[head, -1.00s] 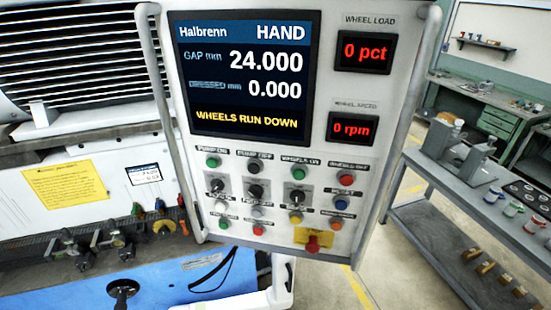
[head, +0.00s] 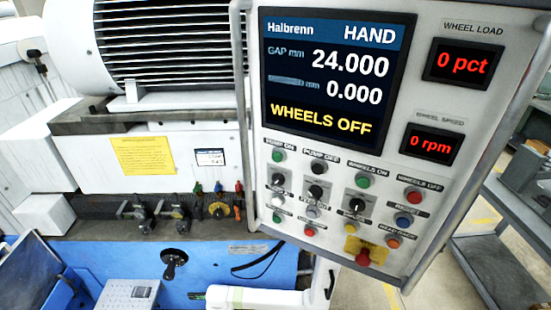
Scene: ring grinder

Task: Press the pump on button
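The green pump on button (head: 278,155) is at the top left of the button rows on the control panel (head: 400,170), under the screen. Its label reads PUMP ON, and nothing covers the button. The black pump off button (head: 318,167) is just to its right. A white arm link of mine lies along the bottom edge, below the panel and apart from it. I cannot make out either gripper in this view.
The screen (head: 332,75) reads HAND, gap 24.000 and WHEELS OFF. A red knob on a yellow plate (head: 364,256) is low on the panel. A grinder with valve levers (head: 165,213) stands left. A grey cart (head: 500,255) stands right. Space before the buttons is clear.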

